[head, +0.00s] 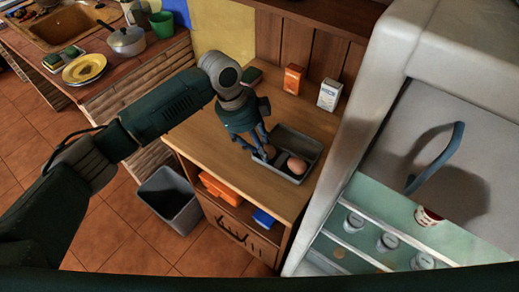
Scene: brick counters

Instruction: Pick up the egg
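A brown egg (297,165) lies in a dark grey tray (309,147) on the wooden counter. A second rounded brown shape (269,151), which looks like another egg, sits at the tray's left end, partly hidden by my fingers. My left gripper (257,150) points down over the tray's left end, beside this second shape and left of the clearly seen egg. Its fingers are small and overlap the tray, so I cannot tell if they are open or touch anything. My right gripper is not in view.
An orange box (293,78) and a white carton (329,94) stand behind the tray. A fridge (398,50) with a blue handle (436,158) stands close on the right. A grey bin (170,199) is on the floor. The counter's front is clear.

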